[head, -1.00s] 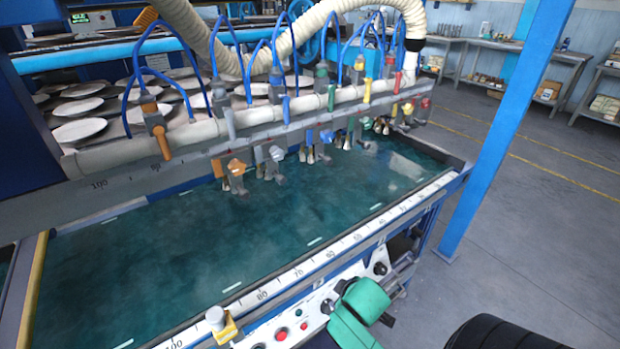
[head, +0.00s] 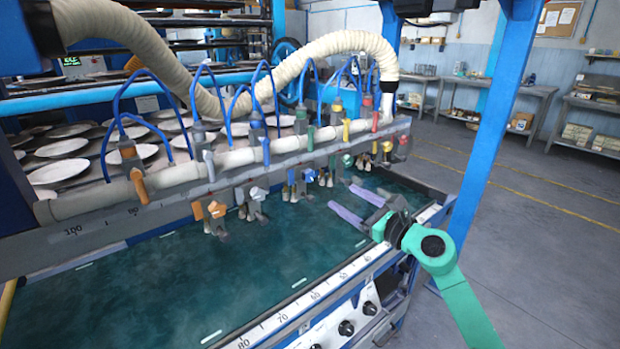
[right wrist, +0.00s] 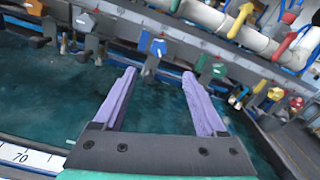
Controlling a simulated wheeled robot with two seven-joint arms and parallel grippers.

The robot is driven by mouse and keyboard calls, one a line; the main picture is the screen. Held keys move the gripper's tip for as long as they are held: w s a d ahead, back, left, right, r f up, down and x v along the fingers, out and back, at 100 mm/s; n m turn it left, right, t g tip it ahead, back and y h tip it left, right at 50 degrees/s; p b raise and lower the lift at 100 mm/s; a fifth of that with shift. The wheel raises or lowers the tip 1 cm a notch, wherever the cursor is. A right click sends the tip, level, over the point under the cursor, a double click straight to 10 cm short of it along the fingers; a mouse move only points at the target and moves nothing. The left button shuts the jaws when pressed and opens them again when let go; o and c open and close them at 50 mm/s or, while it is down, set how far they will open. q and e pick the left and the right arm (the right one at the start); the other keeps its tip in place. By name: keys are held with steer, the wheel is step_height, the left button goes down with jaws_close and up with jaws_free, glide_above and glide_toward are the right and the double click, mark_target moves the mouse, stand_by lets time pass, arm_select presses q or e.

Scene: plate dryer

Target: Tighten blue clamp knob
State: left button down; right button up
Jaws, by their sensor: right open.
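The blue clamp knob (head: 309,175) sits on a small clamp in the row hanging under the long grey bar, between a grey-white knob and a green knob. In the right wrist view the blue knob (right wrist: 157,47) shows just beyond the gap between my fingertips. My right gripper (head: 341,194) is open and empty, its two purple fingers pointing at the row of clamps. It is apart from the blue knob, over the dark green bath. The fingers also show in the right wrist view (right wrist: 159,72). My left gripper is not in view.
An orange knob (head: 210,209), a grey-white knob (head: 257,192) and a green knob (head: 347,160) are on neighbouring clamps. The pipe with coloured valves (head: 235,158) runs above them. A white ruler rail (head: 318,293) edges the bath. The bath's near side is clear.

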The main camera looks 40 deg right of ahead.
mark_target(310, 178)
steer(key=w+p, duration=0.3)
steer(key=w, duration=1)
steer(key=shift+w, duration=0.75)
steer(key=shift+c, duration=0.3)
jaws_close()
